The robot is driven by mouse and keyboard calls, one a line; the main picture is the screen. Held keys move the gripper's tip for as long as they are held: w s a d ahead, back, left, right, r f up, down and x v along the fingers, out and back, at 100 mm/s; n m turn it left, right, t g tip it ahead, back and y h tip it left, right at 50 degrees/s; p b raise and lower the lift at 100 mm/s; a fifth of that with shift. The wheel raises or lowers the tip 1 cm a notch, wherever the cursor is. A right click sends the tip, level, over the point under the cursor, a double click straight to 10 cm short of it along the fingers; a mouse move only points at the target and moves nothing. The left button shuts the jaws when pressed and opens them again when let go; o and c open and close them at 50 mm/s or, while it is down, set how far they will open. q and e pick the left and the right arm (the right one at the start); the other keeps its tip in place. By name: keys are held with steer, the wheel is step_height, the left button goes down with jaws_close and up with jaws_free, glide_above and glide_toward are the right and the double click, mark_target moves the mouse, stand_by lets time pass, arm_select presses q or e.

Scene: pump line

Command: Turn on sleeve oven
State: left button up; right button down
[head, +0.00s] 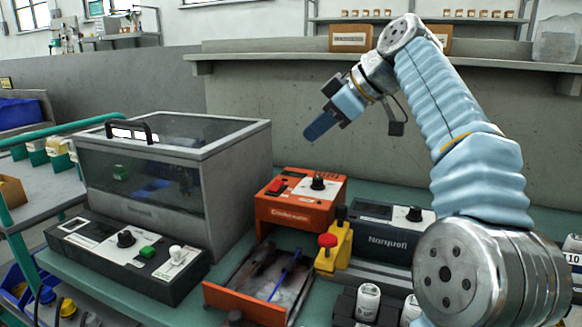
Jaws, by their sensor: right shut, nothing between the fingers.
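An orange unit (300,205), which looks like the sleeve oven, stands on the bench in the middle. Its top has a red switch (277,187) at the left and a black knob (318,183). Whether the switch is on cannot be told. An open orange-fronted tray (258,290) extends in front of it, with a blue strip lying inside. My right gripper (318,128) is shut and empty, in the air above and behind the orange unit, apart from it. My left gripper is out of view.
A clear-hooded grey box (175,170) with a control panel (125,255) stands left. A yellow block with a red button (328,240), a dark Norquell unit (385,240) and white cans (368,300) are to the right. A grey wall (270,120) rises behind the bench.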

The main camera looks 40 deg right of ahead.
glide_above(290, 189)
steer(key=s, duration=0.1)
steer(key=f, duration=0.4)
steer(key=a+f, duration=0.1)
steer(key=f, duration=0.1)
steer(key=shift+w+d+f, duration=0.1)
steer(key=shift+w+f, duration=0.05)
steer(key=shift+f, duration=0.5)
steer(key=shift+w+d+f, duration=0.1)
steer(key=shift+f, duration=0.5)
steer(key=shift+w+d+f, duration=0.1)
steer(key=shift+f, duration=0.75)
steer(key=shift+f+b, duration=0.6)
steer(key=shift+b, duration=0.2)
steer(key=shift+w+d+f+b, duration=0.15)
steer(key=shift+d+b, duration=0.05)
steer(key=shift+b, duration=0.1)
steer(key=shift+a, duration=0.1)
steer(key=shift+b, duration=0.3)
